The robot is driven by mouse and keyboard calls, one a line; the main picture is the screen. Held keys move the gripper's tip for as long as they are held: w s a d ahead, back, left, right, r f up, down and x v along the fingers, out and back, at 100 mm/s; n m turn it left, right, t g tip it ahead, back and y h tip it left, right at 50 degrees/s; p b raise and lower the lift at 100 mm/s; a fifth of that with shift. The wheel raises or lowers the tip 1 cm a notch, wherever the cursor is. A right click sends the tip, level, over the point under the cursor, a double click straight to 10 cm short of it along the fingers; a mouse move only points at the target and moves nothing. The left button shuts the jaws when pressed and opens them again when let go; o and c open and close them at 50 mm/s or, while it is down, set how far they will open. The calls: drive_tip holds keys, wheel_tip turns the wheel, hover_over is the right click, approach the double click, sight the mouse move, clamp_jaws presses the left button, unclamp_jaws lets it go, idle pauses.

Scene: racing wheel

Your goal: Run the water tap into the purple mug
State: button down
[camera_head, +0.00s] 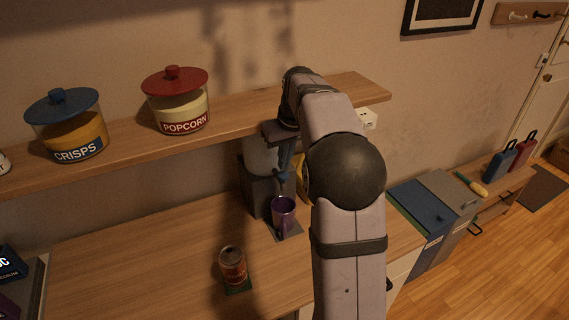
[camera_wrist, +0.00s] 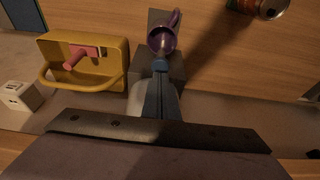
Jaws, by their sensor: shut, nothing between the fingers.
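The purple mug (camera_head: 284,213) stands upright under the front of a grey water dispenser (camera_head: 259,193), partly in front of its dark body. In the wrist view the mug (camera_wrist: 162,40) shows its open mouth, which looks dark inside. My gripper (camera_head: 287,170) reaches down in front of the dispenser, above the mug. In the wrist view its blue-grey fingers (camera_wrist: 160,68) are together, empty, with their tips just by the mug's rim in the picture. Whether they touch the tap cannot be told. The tap itself is hidden behind my gripper, and no water stream shows.
A can (camera_head: 232,264) stands on the counter, front left of the mug. A yellow box with a handle (camera_wrist: 115,75) stands beside the dispenser. A shelf (camera_head: 120,150) with crisps (camera_head: 68,130) and popcorn (camera_head: 180,108) jars runs above. The counter's left middle is clear.

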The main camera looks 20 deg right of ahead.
sight(285, 177)
drive_tip(key=shift+f, duration=1.15)
drive_tip(key=shift+f+b, duration=0.3)
drive_tip(key=shift+f, duration=0.5)
drive_tip(key=shift+s+f, duration=0.3)
drive_tip(key=shift+f, duration=0.2)
idle(3.0)
wheel_tip(285, 177, up, 6)
drive_tip(key=p, duration=0.4)
drive_tip(key=shift+w+f, duration=0.1)
drive_tip(key=shift+w, duration=0.05)
drive_tip(key=b+v, duration=0.3)
drive_tip(key=v, duration=0.6)
